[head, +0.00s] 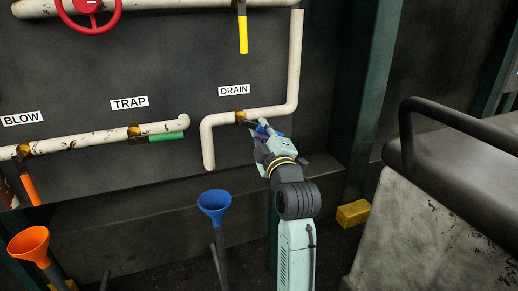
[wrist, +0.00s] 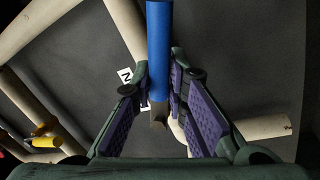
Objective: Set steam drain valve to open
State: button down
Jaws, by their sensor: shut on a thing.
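The steam drain valve (head: 240,117) is a small brass fitting on the white pipe under the DRAIN label (head: 234,90) in the head view. Its handle has a blue sleeve (wrist: 160,45), seen in the wrist view coming down from the top edge to a bare metal part (wrist: 158,121). My gripper (head: 262,130) is at the handle, just right of the valve body. In the wrist view its two purple-padded fingers (wrist: 160,72) lie on either side of the blue sleeve, shut on it. In the head view my gripper hides most of the handle, so its exact angle is unclear.
The TRAP pipe with a green handle (head: 166,137) and the BLOW valve with an orange handle (head: 30,189) are at left. A yellow handle (head: 243,35) hangs above. A blue funnel (head: 214,201) stands below. A black rail (head: 450,112) is at right.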

jog(key=n+b, duration=0.1)
jog(key=n, duration=0.1)
jog(key=r+n+y+b, duration=0.1)
jog(key=n+b, duration=0.1)
jog(key=shift+d+r, duration=0.1)
jog(key=shift+d, duration=0.3)
jog(key=shift+r+n+y+b, duration=0.55)
jog(key=shift+n+b, duration=0.45)
jog(key=shift+n, duration=0.1)
jog(key=shift+r, duration=0.1)
jog(key=c, duration=1.6)
grip_release()
jog(key=shift+a, duration=0.1)
jog(key=v, duration=1.2)
jog(key=shift+a, duration=0.1)
